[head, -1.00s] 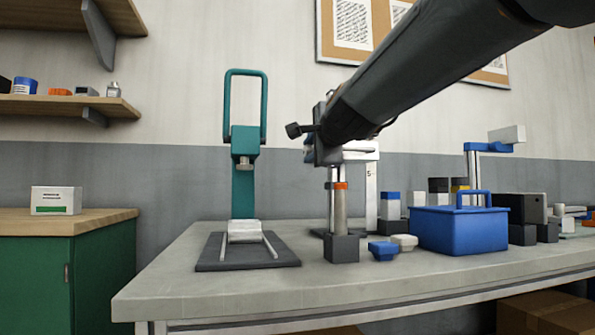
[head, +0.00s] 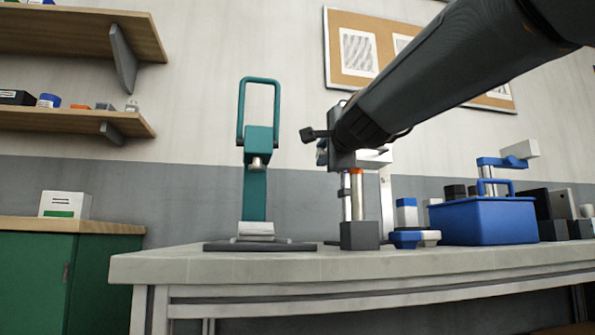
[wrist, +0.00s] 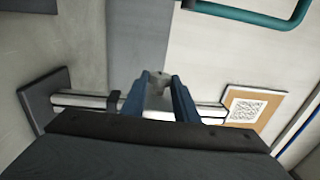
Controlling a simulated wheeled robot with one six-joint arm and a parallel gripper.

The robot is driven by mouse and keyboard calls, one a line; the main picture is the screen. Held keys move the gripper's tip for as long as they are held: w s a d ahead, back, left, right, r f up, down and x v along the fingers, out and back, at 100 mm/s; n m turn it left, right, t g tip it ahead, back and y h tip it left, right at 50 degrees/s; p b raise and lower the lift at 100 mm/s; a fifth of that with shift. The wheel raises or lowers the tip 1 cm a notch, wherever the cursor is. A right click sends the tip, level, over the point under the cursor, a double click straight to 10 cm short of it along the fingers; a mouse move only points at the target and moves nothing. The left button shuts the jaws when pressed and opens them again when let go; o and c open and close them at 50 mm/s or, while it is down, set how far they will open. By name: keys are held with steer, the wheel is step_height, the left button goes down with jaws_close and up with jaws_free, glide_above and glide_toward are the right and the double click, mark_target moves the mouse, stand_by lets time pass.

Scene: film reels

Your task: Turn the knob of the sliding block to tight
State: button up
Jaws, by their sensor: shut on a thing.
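A metal post (head: 346,208) stands upright on a dark square base (head: 360,237). In the wrist view the post (wrist: 82,101) lies across the picture with a dark collar (wrist: 114,100) on it. My gripper (wrist: 158,82) has its two blue fingers over the post, shut on a small grey knob (wrist: 157,86). A pale block (wrist: 159,106) shows between the fingers at the post, largely covered by them. In the head view my wrist covers the top of the post and hides the block and knob. The knob's tight or loose setting cannot be read.
A teal-handled press (head: 256,190) stands left of the post. Right of it are a blue-and-white small item (head: 405,240), a blue toolbox (head: 487,222) and several small blocks. The bench's front left (head: 200,265) is clear.

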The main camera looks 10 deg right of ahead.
stand_by(0.4)
steer(key=o, duration=1.1)
steer(key=shift+c, duration=0.2)
